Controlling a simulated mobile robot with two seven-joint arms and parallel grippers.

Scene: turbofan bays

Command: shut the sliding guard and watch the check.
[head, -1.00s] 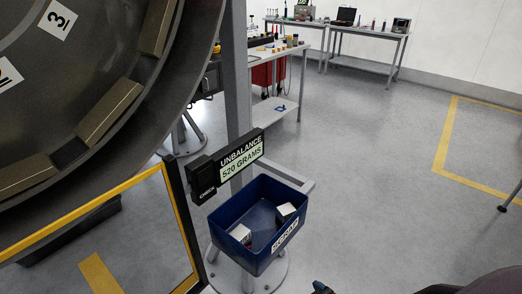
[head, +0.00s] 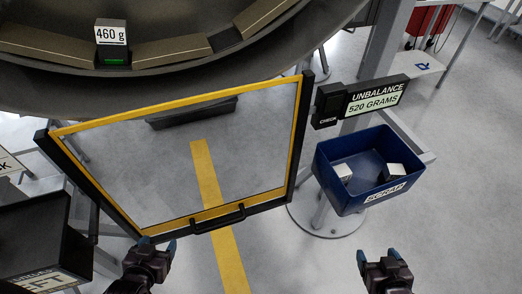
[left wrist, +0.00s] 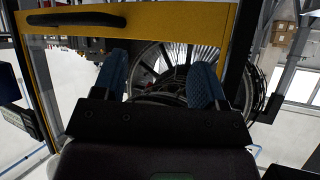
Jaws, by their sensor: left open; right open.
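The sliding guard (head: 225,218) is a clear pane in a yellow frame on black side rails, with a black handle (head: 218,217) on its lower bar. It stands low, below the turbofan ring (head: 262,50). The check display (head: 375,98) at its right reads "UNBALANCE 520 GRAMS", with a black CHECK unit (head: 328,105) beside it. My left gripper (head: 158,245) is open and empty, below and left of the handle, apart from it. In the left wrist view the handle (left wrist: 75,19) lies beyond the open fingers (left wrist: 160,80). My right gripper (head: 378,258) is open and empty, below the scrap bin.
A weight marked 460 g (head: 111,32) with a green light sits on the ring's inner rim. A blue SCRAP bin (head: 340,185) holds two light blocks. A dark box (head: 30,235) stands at the lower left.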

